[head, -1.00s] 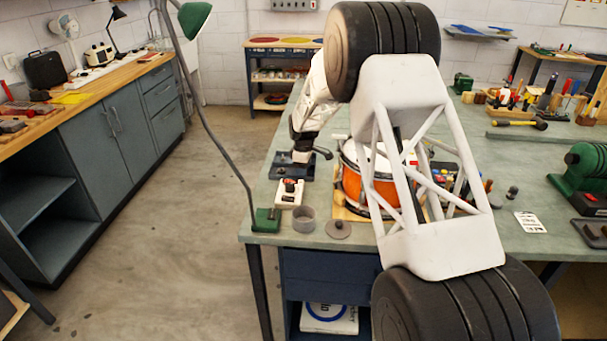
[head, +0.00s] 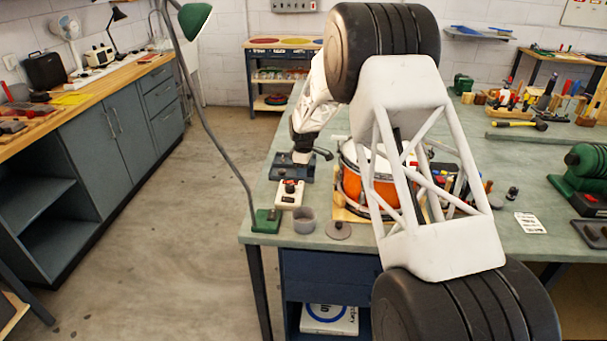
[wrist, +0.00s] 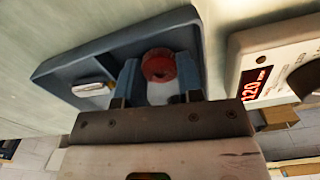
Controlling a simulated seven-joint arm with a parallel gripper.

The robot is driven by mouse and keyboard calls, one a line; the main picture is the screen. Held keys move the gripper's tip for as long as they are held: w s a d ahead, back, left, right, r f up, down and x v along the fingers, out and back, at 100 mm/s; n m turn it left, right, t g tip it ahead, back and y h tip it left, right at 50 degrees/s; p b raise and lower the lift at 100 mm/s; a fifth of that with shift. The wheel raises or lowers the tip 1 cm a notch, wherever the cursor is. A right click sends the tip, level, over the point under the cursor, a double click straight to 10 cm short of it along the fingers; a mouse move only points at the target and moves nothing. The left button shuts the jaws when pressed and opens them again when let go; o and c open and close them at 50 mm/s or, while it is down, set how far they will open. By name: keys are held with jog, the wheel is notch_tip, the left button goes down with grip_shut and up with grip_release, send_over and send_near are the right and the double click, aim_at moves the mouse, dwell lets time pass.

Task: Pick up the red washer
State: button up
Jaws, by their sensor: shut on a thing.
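The red washer (wrist: 158,66) sits between the two blue fingers of my gripper (wrist: 158,78) in the wrist view. The fingers are shut on its sides. Behind them is the blue tray (wrist: 85,57), with a small pale piece (wrist: 93,89) in another part of it. In the head view my gripper (head: 301,158) is low over the blue tray (head: 280,171) at the bench's left side. The washer cannot be made out there. I cannot tell whether it still touches the tray floor.
A white box with a red display (wrist: 256,82) stands close beside the tray; it also shows in the head view (head: 288,195). An orange drum (head: 385,190) is to the right, partly behind my arm. A grey cup (head: 304,221) and a lamp base (head: 266,221) are near the front edge.

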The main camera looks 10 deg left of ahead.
jog(key=shift+r, duration=0.1)
jog(key=shift+r, duration=4.9)
